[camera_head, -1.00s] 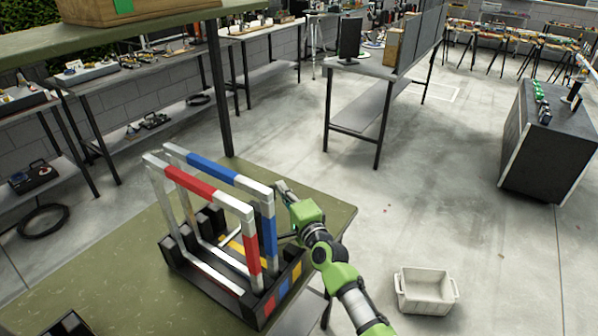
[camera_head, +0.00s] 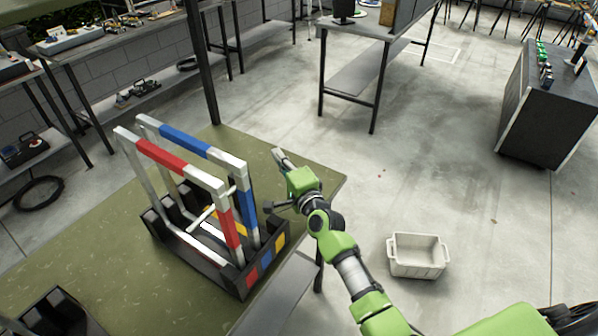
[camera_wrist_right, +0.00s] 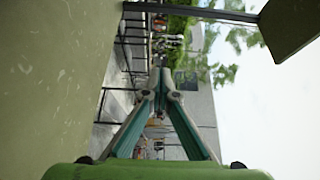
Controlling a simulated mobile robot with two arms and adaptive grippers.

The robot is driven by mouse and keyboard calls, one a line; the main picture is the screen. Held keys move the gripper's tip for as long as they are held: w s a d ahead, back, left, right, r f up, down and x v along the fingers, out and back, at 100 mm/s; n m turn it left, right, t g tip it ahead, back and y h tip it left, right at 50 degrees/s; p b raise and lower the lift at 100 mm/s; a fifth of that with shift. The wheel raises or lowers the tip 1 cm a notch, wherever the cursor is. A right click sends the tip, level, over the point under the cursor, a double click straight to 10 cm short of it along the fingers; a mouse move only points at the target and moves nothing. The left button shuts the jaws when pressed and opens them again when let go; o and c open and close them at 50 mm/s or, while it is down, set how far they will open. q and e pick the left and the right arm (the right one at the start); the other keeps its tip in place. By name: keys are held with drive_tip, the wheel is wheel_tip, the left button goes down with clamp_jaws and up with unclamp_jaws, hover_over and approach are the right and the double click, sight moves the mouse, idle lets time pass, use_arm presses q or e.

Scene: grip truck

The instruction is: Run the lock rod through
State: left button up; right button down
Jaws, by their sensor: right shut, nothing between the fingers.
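A black rack (camera_head: 195,258) stands on the green table top and holds upright frames. The nearer frame has a red band (camera_head: 162,154), the farther one a blue band (camera_head: 184,139). A thin pale rod (camera_head: 211,205), probably the lock rod, slants between the frame posts; its ends and fit cannot be made out clearly. My right gripper (camera_head: 279,156) is just right of the rack, apart from the frames, its fingers pointing up and away. It is shut and empty; its fingertips meet in the right wrist view (camera_wrist_right: 161,80). My left gripper is out of view.
The green table top (camera_head: 120,205) has bare room left of the rack. A dark tray (camera_head: 50,318) sits at bottom left. A table post (camera_head: 203,65) rises behind the rack. A white bin (camera_head: 418,257) stands on the floor to the right.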

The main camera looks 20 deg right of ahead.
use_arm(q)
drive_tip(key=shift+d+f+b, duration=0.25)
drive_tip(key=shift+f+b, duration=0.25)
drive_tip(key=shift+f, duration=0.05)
use_arm(e)
drive_tip(key=s, duration=0.9)
drive_tip(key=shift+d, duration=0.15)
drive_tip(key=shift+d, duration=0.1)
